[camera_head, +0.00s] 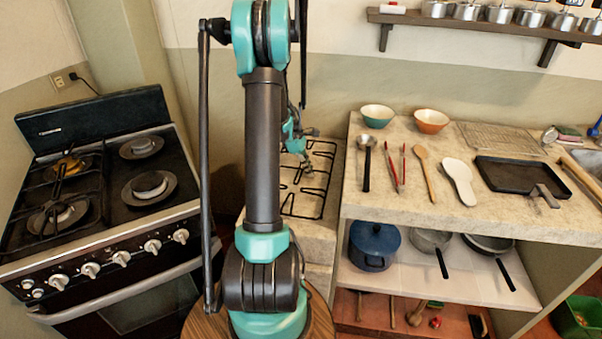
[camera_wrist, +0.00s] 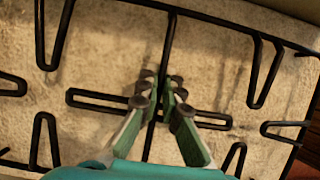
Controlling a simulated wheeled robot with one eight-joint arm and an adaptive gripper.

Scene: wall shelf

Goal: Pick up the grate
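The black wire grate (camera_head: 318,190) lies over the low stone counter between the stove and the higher counter, partly hidden by my arm. In the wrist view, its bars and pointed loops (camera_wrist: 95,98) spread across most of the picture, over the pale stone. My gripper (camera_wrist: 161,92), with green fingers and dark round pads, is closed in around the grate's middle bar, one finger on each side. In the head view, my gripper (camera_head: 303,152) is small and reaches down at the grate. I cannot tell any gap between grate and stone.
The stove (camera_head: 108,205) stands at left, with a grate over its left burners and its right burners bare. The higher counter (camera_head: 420,218) at right holds bowls (camera_head: 377,112), utensils and a black tray (camera_head: 520,178). A wall shelf (camera_head: 470,28) hangs above it.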

